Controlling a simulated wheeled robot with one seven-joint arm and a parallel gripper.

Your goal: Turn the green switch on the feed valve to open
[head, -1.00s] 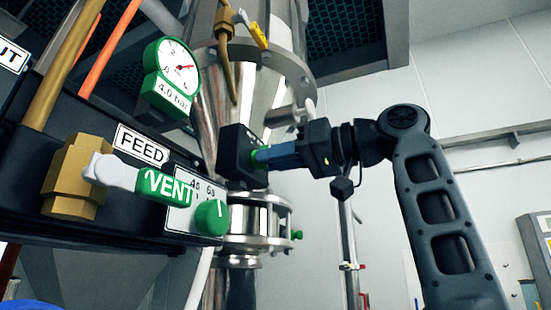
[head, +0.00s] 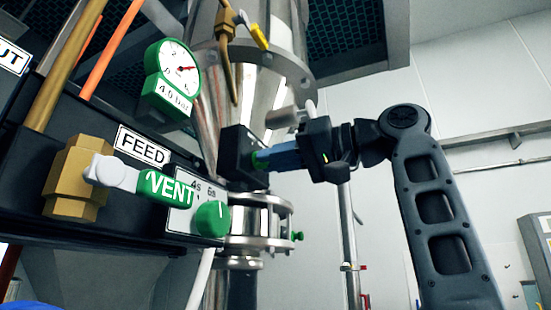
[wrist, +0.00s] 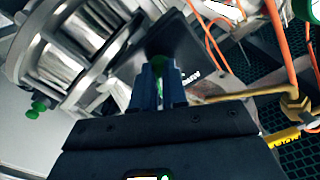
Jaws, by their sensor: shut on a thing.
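A black box (head: 238,157) is in front of the steel vessel, right of the FEED label (head: 141,147). A small green switch (head: 259,160) sticks out of its right side. My gripper (head: 268,158) reaches it from the right, its blue fingers shut on the switch. In the wrist view, green (wrist: 159,63) shows between the two fingers, in front of the black box's dark face (wrist: 172,42). The fingers hide most of the switch, so its exact angle is unclear. Lettering on the box is too small to read.
Left are a brass block (head: 75,180) with a white knob, a green VENT tag (head: 167,188), a green dial (head: 211,219) and a pressure gauge (head: 177,68). A flanged steel pipe (head: 258,222) is below my gripper. Open room lies to the right.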

